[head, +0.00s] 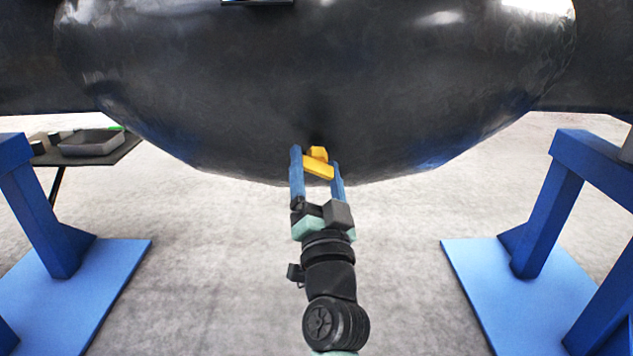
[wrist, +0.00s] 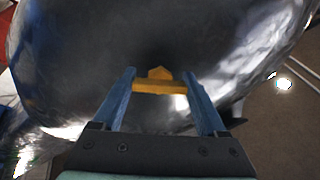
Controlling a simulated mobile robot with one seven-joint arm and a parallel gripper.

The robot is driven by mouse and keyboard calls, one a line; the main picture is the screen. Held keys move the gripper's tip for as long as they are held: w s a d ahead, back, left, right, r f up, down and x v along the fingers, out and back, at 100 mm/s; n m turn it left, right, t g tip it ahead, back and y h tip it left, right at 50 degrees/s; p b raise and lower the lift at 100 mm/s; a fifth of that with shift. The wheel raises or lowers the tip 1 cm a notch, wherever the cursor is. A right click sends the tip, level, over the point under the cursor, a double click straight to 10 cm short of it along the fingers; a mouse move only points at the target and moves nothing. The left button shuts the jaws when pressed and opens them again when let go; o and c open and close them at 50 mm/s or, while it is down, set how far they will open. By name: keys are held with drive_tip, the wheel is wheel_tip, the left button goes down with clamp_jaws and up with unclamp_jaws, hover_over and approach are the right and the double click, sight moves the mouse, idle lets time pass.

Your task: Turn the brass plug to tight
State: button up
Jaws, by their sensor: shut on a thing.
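The brass plug (head: 318,169) is a yellow piece with a crossbar, at the lower middle of a large dark rounded casting (head: 320,80). In the head view its bar slants down to the right. My gripper (head: 317,165) reaches up from below, with its blue fingers shut on the two ends of the bar. The wrist view shows the plug (wrist: 160,86) between the two fingertips, its bar running across from finger to finger, with the casting (wrist: 80,60) behind it. The plug's seat in the casting is hidden, so its depth cannot be told.
Blue stands (head: 40,215) and (head: 560,205) stand to the left and right of the casting on blue base plates. A dark table (head: 110,155) with a grey tray (head: 90,143) is at the far left. The floor (head: 400,230) between the stands is clear.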

drive_tip(key=m+y+b, duration=0.1)
drive_tip(key=m+b, duration=0.3)
drive_tip(key=m, duration=0.1)
drive_tip(key=shift+f+t, duration=0.15)
drive_tip(key=shift+t, duration=0.15)
drive_tip(key=shift+m+y+b, duration=0.4)
drive_tip(key=shift+m+b, duration=0.7)
drive_tip(key=shift+m, duration=1)
drive_tip(key=shift+r+t, duration=0.2)
drive_tip(key=shift+t, duration=0.1)
drive_tip(key=o, duration=1.3)
drive_tip(key=shift+s, duration=0.1)
drive_tip(key=b+v, duration=0.1)
drive_tip(key=v, duration=1.2)
